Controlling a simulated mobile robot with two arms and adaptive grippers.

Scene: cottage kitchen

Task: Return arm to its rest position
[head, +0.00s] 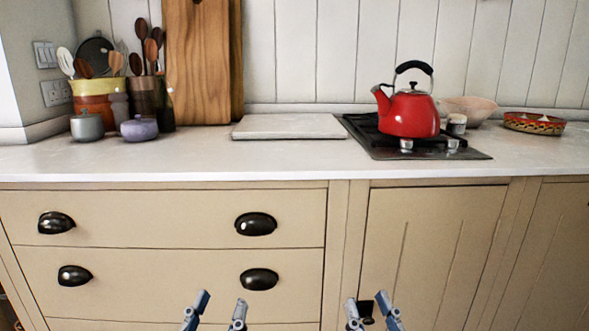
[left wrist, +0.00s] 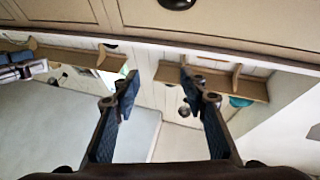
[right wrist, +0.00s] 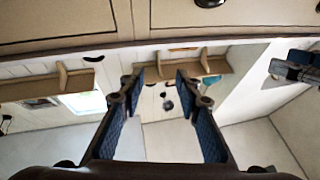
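My left gripper (head: 215,311) is at the bottom of the head view, in front of the drawers. Its two fingers are apart with nothing between them; the left wrist view shows the same open fingers (left wrist: 158,95). My right gripper (head: 373,313) is to its right at the same height, in front of the cupboard door. Its fingers are also apart and empty, as the right wrist view shows (right wrist: 160,90). Both grippers are below the countertop (head: 205,160). Most of both arms is out of the head view.
A red kettle (head: 409,114) stands on the black hob (head: 374,147). A pale board (head: 289,127) lies left of it. Utensil pots (head: 92,98) and wooden boards (head: 197,62) stand at the back left. Drawers (head: 165,220) and a cupboard door (head: 428,245) with dark handles face me.

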